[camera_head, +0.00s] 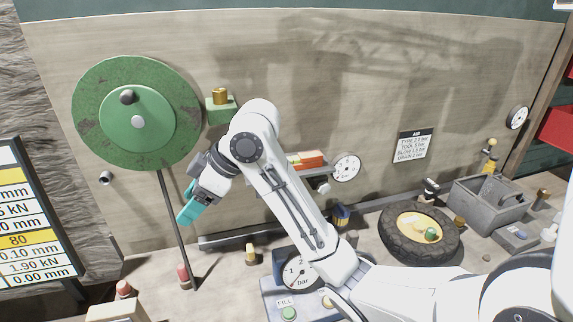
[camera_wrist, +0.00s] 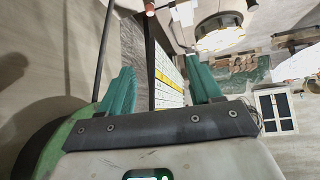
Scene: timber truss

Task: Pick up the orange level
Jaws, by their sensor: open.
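An orange item (camera_head: 308,159), which looks like the level, rests on a small grey wall shelf (camera_head: 290,176) in the head view. My arm hides part of its left side. My gripper (camera_head: 188,208) has teal fingers and is left of the shelf and lower, in front of the wall by the green wheel and its rod. In the wrist view my gripper (camera_wrist: 160,82) is open with nothing between its fingers. I do not see the orange item in the wrist view.
A green wheel (camera_head: 165,128) with a long rod (camera_head: 174,220) is close to my gripper. A round gauge (camera_head: 347,167) sits right of the shelf. A tyre (camera_head: 389,242) and a grey box (camera_head: 480,212) stand at the right. A yellow-and-white chart (camera_head: 30,235) stands at the left.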

